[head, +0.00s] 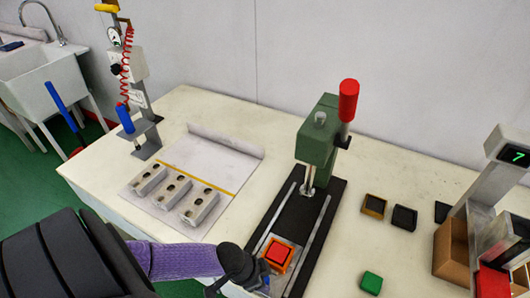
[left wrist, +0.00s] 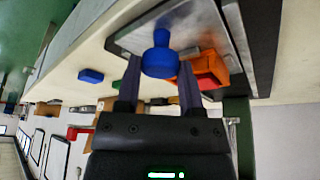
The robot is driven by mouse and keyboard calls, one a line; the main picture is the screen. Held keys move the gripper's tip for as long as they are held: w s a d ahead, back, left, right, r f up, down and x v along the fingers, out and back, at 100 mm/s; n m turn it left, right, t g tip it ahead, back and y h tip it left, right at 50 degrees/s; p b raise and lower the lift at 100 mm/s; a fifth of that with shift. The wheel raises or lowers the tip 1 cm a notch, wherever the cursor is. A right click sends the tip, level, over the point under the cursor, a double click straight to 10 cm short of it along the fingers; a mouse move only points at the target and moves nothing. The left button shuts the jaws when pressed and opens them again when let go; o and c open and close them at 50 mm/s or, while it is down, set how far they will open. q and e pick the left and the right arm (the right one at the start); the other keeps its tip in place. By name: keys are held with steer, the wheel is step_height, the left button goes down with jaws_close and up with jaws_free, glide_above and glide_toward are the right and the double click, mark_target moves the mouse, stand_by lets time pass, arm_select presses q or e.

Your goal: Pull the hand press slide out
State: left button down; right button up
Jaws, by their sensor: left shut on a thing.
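The hand press (head: 317,130) is green with a red-topped lever and stands on a black base with two pale rails. Its metal slide (head: 292,242) sits at the near end of the rails, clear of the press head. An orange mould (head: 268,262) with a red block (head: 279,253) lies on the slide; the mould also shows in the left wrist view (left wrist: 208,56). My left gripper (head: 252,274) is at the slide's near left. In the left wrist view, its fingers (left wrist: 160,68) are shut on the slide's blue knob (left wrist: 161,52). The knob is mostly hidden in the head view.
Several grey moulds (head: 188,204) lie on a white board to the left. A stand with a red coiled hose (head: 126,62) is behind them. Small dark blocks (head: 404,217), a green block (head: 371,282) and a scale (head: 512,153) with bins are to the right.

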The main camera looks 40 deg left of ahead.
arm_select(q)
steer(key=shift+s+d+f, duration=0.1)
steer(key=shift+s, duration=0.05)
steer(key=shift+c, duration=1.1)
jaws_free()
steer(key=shift+s, duration=0.1)
steer(key=p+v, duration=0.4)
steer(key=v, duration=0.6)
steer(key=shift+p, duration=0.35)
